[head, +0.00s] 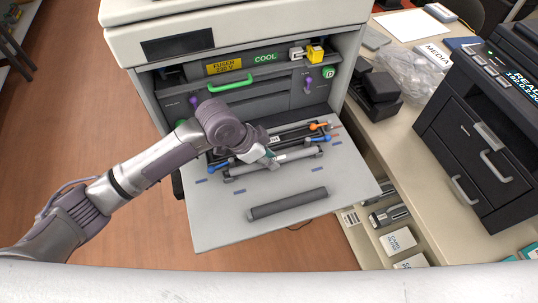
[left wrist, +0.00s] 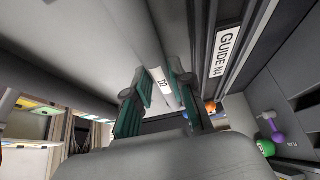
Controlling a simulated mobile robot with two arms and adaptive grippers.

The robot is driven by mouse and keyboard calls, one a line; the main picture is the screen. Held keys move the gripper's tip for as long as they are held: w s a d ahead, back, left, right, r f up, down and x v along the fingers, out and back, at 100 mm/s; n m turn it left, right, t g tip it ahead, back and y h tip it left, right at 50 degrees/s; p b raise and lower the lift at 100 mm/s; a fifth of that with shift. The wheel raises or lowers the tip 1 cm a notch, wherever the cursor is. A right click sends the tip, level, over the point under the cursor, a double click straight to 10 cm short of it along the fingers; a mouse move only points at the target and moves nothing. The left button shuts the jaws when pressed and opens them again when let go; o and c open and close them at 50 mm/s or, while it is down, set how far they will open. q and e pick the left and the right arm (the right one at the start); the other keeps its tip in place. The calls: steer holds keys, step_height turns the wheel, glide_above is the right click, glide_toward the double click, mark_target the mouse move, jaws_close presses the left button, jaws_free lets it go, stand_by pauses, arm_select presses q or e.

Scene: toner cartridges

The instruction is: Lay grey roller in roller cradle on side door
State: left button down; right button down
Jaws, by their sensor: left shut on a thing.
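A grey roller (head: 298,155) with a white label lies across the printer's open side door (head: 215,225), at or just above the door's fittings. My left gripper (head: 270,160) is shut on this grey roller near its middle. In the left wrist view the labelled roller (left wrist: 157,78) sits between the fingers of my left gripper (left wrist: 160,92). A dark frame, apparently the roller cradle (head: 290,134), lies behind it with blue and orange levers, partly hidden by my wrist. I cannot tell whether the roller touches the cradle. My right gripper is not in view.
A dark grey roller (head: 288,203) lies near the door's front edge. The printer (head: 240,35) stands behind. A black device (head: 490,120) and a clear bag (head: 415,68) are on the right counter. The door's front left is bare.

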arm_select(q)
steer(key=c, duration=1)
jaws_free()
steer(key=shift+r, duration=0.25)
steer(key=b+v, duration=0.1)
steer(key=v, duration=1.1)
steer(key=shift+r, duration=0.3)
